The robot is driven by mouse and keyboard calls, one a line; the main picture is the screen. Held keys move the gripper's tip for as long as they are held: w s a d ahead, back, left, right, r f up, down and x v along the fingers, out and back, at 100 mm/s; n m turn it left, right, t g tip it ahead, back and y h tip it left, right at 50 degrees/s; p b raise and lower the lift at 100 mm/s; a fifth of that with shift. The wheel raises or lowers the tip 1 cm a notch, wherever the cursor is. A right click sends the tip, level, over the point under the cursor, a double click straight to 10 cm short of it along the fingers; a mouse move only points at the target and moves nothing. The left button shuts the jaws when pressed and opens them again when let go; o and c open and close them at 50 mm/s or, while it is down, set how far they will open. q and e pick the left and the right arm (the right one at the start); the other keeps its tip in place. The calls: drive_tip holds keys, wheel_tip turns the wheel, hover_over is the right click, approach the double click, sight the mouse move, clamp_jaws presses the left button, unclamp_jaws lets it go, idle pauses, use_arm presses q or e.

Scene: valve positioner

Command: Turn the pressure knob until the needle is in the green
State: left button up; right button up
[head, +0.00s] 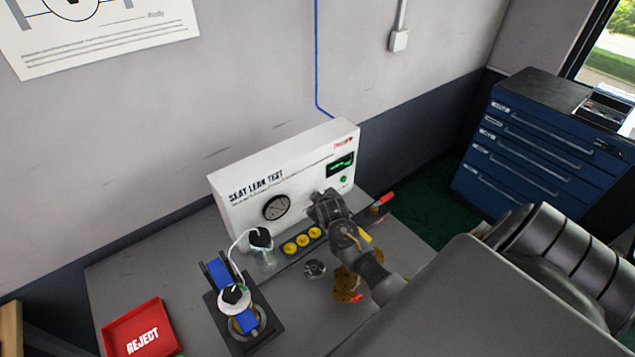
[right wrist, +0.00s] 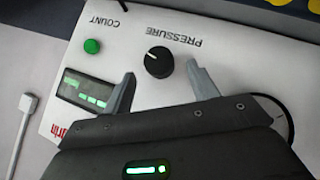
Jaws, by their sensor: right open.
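The pressure knob (right wrist: 159,62) is a black round dial with a white pointer mark, under the word PRESSURE on the white test panel. In the right wrist view my right gripper (right wrist: 160,83) is open, with one finger on each side of the knob and a visible gap to it. In the head view the right gripper (head: 325,200) is in front of the panel (head: 235,215) and hides the knob. The round gauge (head: 276,207) is on the panel to the left; its needle and green zone are too small to read. My left gripper is not in view.
A green button (right wrist: 92,46) and a lit display (right wrist: 85,90) are beside the knob. Yellow caps (head: 303,240), a glass jar (head: 263,255), a valve fixture (head: 235,300) and a red REJECT tray (head: 165,312) are on the grey bench. A blue drawer cabinet (head: 540,150) stands at right.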

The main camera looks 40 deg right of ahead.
drive_tip(key=shift+x, duration=1.7)
drive_tip(key=c, duration=1)
